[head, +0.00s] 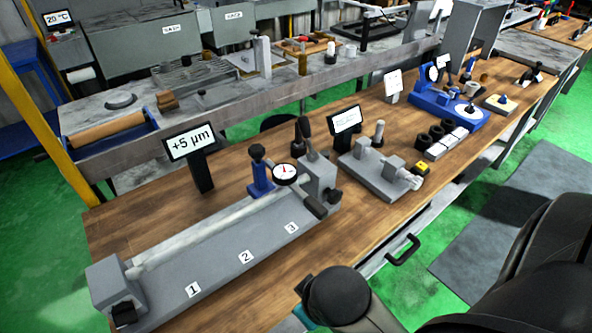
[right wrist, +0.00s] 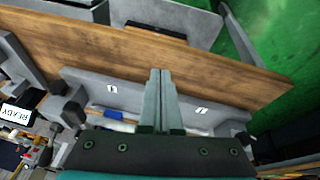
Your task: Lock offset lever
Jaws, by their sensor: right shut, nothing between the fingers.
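The long grey grinder fixture (head: 215,262) lies on the wooden bench with a pale bar (head: 200,233) along it. At its right end stands a grey block (head: 319,175). A dark upright lever (head: 306,131) rises by this block, and a dark handle (head: 315,205) sticks out at its front. I cannot tell which is the offset lever. A dial gauge (head: 285,173) sits on a blue stand. My right gripper (right wrist: 160,73) is shut and empty in the right wrist view, its fingers over the fixture. My left gripper is not in view.
A "+5 µm" display (head: 190,143) stands behind the fixture. A smaller grey fixture (head: 378,174) and a blue instrument (head: 445,105) stand farther right. A black drawer handle (head: 403,250) juts from the bench front. The bench strip before the fixture is clear.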

